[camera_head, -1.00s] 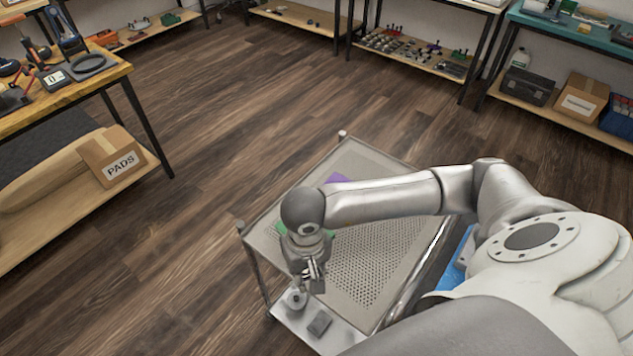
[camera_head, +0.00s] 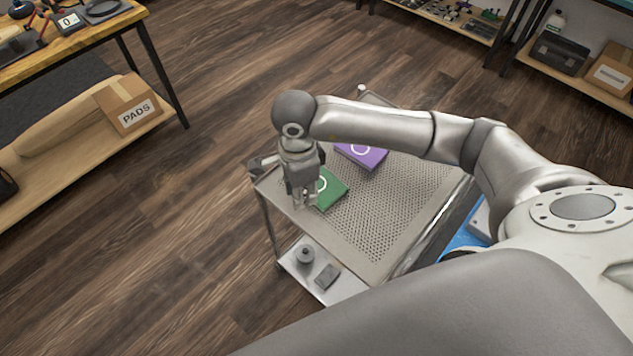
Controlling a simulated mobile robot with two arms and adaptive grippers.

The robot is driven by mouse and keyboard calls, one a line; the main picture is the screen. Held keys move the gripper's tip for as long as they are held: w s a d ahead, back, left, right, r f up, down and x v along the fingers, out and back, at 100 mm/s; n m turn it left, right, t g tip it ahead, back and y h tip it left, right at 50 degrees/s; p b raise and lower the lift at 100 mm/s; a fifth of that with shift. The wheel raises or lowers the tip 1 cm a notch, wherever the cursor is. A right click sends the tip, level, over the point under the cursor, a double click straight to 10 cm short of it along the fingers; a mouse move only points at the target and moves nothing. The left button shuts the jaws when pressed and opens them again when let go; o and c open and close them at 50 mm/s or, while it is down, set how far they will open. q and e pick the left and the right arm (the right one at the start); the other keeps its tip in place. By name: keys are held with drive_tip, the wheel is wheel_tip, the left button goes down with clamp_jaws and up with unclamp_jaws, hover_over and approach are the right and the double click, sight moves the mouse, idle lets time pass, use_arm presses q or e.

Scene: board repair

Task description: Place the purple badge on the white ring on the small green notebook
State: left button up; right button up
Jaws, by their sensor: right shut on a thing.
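The small green notebook (camera_head: 331,191) lies on the perforated top of the cart, partly behind my right gripper. Part of its white ring (camera_head: 321,184) shows beside the gripper. My right gripper (camera_head: 304,203) points down at the notebook's left edge. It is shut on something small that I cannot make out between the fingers. I cannot see the purple badge. A purple notebook (camera_head: 372,156) with a white ring lies behind and right of the green one, partly covered by my right arm. My left gripper is not in view.
The cart top (camera_head: 385,215) is clear right of the notebooks. On its lower shelf are a grey round part (camera_head: 304,255) and a dark block (camera_head: 327,276). A wooden bench (camera_head: 100,40) stands at left, with a PADS box (camera_head: 130,105) below. Open floor lies between.

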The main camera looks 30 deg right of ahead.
drive_tip(key=w+a+r+m+b, duration=0.1)
drive_tip(key=w+a+r+m, duration=0.3)
drive_tip(key=m, duration=1.2)
drive_tip(key=w+a+r+m, duration=0.2)
drive_tip(key=w+r+m, duration=0.4)
drive_tip(key=m, duration=1)
drive_tip(key=p, duration=0.1)
hover_over(318, 185)
drive_tip(key=w, duration=0.1)
wheel_tip(318, 185, down, 9)
drive_tip(key=shift+w+r, duration=0.1)
drive_tip(key=shift+r, duration=0.05)
drive_tip(key=f, duration=0.1)
drive_tip(key=f+p, duration=0.1)
drive_tip(key=d+f, duration=0.1)
drive_tip(key=f, duration=0.1)
drive_tip(key=shift+s+f, duration=0.1)
drive_tip(key=shift+s, duration=0.15)
drive_tip(key=shift+f, duration=0.15)
